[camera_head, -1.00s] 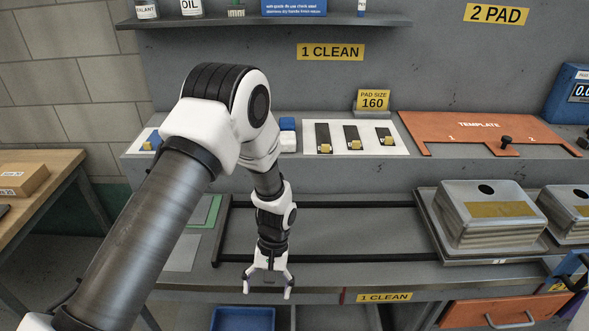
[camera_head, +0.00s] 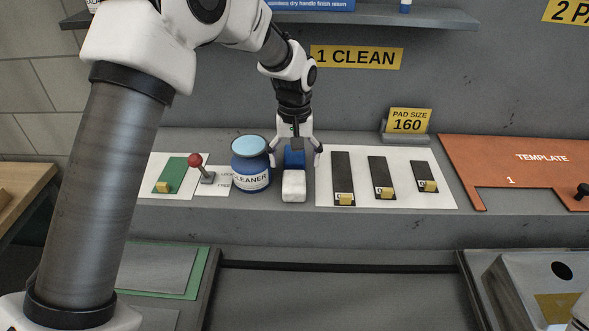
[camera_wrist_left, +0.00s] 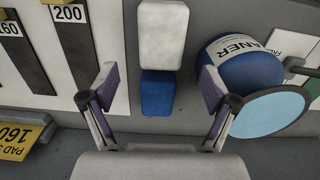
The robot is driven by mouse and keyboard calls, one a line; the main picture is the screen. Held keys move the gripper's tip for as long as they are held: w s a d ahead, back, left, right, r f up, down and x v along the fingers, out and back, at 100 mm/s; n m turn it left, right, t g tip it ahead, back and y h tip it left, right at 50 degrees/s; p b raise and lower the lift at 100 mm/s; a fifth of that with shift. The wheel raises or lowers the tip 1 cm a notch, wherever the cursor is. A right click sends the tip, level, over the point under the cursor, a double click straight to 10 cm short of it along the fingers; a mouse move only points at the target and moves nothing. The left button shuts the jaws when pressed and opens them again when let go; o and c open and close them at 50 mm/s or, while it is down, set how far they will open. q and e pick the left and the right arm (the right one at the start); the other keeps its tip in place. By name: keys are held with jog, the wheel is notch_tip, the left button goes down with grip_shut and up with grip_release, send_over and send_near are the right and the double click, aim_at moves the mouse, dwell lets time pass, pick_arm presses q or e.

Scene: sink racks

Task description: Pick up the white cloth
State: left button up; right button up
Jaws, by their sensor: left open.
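The white cloth (camera_head: 294,186), a small folded white block, lies on the back ledge. A blue folded piece (camera_head: 294,157) sits right behind it. In the left wrist view the white cloth (camera_wrist_left: 163,35) is at the top centre, with the blue piece (camera_wrist_left: 157,95) below it. My left gripper (camera_head: 297,160) is open and empty, with its fingers on either side of the blue piece. In the left wrist view the left gripper's fingertips (camera_wrist_left: 158,82) also flank the blue piece, short of the white cloth. My right gripper is not in view.
A blue cleaner jar (camera_head: 250,178) stands close left of the cloth, with a red-knobbed lever (camera_head: 200,170) beyond. A white board (camera_head: 445,195) with dark slots is just right. An orange template (camera_head: 520,160) lies farther right. A shelf (camera_head: 420,17) hangs above.

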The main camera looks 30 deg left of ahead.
aim_at(294, 181)
pick_arm(q)
jog(key=shift+s+d+f+p, duration=0.3)
jog(key=shift+s+f+p, duration=0.1)
jog(key=shift+s+f, duration=0.2)
jog(key=shift+s+d+f+p, duration=0.3)
jog(key=shift+s+f+p, duration=0.1)
jog(key=shift+s+f, duration=0.15)
jog(key=f, duration=0.2)
jog(key=w+a+f, duration=0.1)
jog(key=f, duration=0.1)
jog(key=shift+w, duration=0.1)
jog(key=shift+d+r, duration=0.1)
jog(key=shift+d, duration=0.1)
jog(key=shift+c, duration=0.7)
jog(key=shift+s+d+r, duration=0.1)
jog(key=shift+s, duration=0.2)
jog(key=c, duration=1)
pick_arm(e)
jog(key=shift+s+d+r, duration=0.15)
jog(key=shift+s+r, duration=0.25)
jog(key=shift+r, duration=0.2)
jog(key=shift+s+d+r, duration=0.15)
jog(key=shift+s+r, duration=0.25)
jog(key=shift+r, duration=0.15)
